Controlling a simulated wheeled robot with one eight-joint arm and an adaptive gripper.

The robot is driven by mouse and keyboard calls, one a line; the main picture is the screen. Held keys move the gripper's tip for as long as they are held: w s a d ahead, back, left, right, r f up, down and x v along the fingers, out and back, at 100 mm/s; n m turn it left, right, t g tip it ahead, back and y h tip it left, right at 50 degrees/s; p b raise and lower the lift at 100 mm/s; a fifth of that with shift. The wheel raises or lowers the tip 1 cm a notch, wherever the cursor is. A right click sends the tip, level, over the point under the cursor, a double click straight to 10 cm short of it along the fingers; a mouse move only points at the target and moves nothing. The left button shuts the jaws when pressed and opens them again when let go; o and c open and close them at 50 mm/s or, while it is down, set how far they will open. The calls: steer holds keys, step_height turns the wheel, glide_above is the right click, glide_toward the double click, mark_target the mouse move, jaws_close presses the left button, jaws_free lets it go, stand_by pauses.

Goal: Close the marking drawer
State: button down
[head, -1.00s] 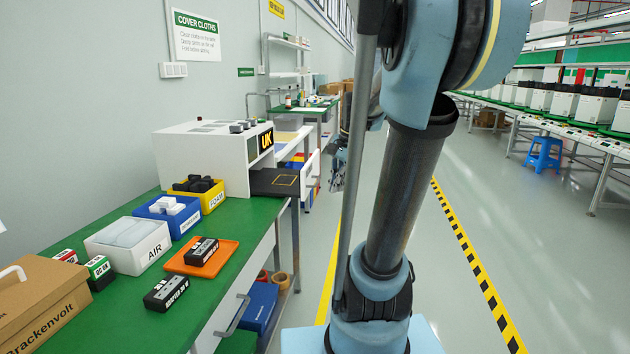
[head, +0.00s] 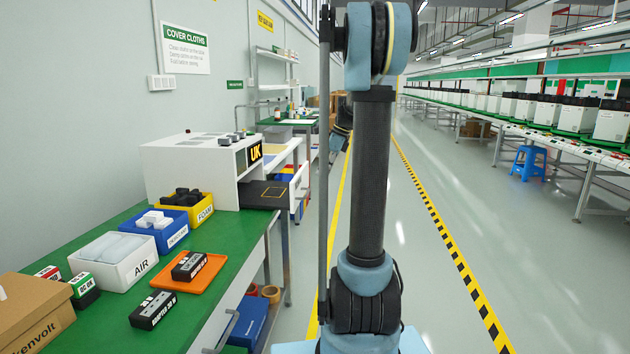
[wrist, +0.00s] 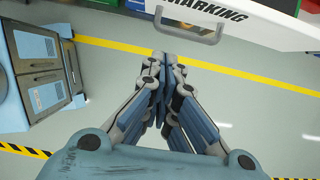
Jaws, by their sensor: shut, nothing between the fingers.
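The marking drawer (head: 299,187) stands pulled out of the white cabinet (head: 190,170) with the UK label. Its dark tray with a yellow outlined square shows in the head view. In the wrist view its white front (wrist: 262,32) carries the word MARKING and a grey bar handle (wrist: 189,36). My gripper (wrist: 165,62) is shut and empty, its fingertips close to the handle in the picture. I cannot tell whether they touch it. In the head view my gripper is mostly hidden behind my arm.
The green bench (head: 212,250) holds an orange tray (head: 190,284), a white AIR bin (head: 110,264), blue and yellow bins, and black adapter boxes. A cardboard box (head: 25,320) is at the near left. A blue stool (head: 528,162) stands farther right.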

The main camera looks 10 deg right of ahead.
mark_target(305, 197)
steer(key=shift+w+a+f, duration=0.35)
steer(key=shift+a+f, duration=0.8)
steer(key=shift+f, duration=0.2)
steer(key=shift+w+a+f, duration=0.35)
steer(key=shift+a+f, duration=0.8)
steer(key=shift+f, duration=0.2)
steer(key=shift+w+a+f, duration=0.35)
steer(key=shift+a+f, duration=0.8)
steer(key=shift+f, duration=0.2)
steer(key=shift+a, duration=0.1)
